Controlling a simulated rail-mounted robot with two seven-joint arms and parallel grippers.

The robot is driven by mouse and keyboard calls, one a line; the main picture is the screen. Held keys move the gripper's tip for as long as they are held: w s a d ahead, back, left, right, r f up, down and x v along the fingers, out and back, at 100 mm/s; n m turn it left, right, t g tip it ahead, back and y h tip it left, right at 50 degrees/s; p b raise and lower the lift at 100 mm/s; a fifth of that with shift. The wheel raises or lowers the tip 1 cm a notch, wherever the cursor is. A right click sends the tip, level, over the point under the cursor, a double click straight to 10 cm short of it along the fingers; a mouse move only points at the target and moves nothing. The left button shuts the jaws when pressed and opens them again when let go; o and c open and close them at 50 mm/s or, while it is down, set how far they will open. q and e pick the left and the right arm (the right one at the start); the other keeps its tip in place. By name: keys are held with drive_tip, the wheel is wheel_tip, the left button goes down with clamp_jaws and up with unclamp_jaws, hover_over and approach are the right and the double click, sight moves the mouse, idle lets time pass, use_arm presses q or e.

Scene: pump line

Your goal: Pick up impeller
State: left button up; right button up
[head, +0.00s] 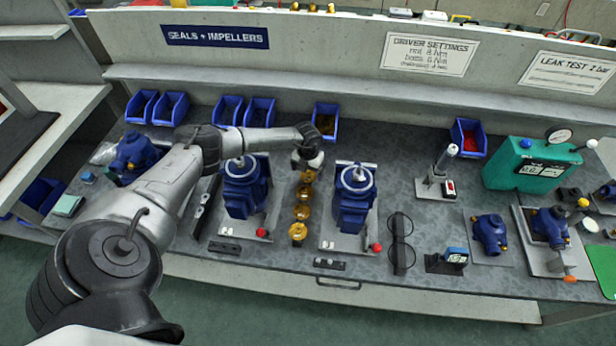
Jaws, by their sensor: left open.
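Several brass-coloured impellers stand in a row running toward the bench front, between two blue pump units. The nearest impeller (297,232) is at the front of the row, with another impeller (302,212) behind it. The farthest impeller (308,176) is right below my left gripper (307,166). My left gripper is open and points down at it. The fingers are small and dark here, so I cannot tell whether they touch or surround it. My right gripper is not in view.
The left blue pump (242,190) and right blue pump (353,200) stand close on either side of the row. A blue bin (325,122) sits behind it. A teal tank (528,165) stands at the right. Dark round fixtures (401,243) lie right of the right pump.

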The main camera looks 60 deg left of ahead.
use_arm(q)
drive_tip(key=shift+f, duration=0.75)
drive_tip(key=c, duration=1)
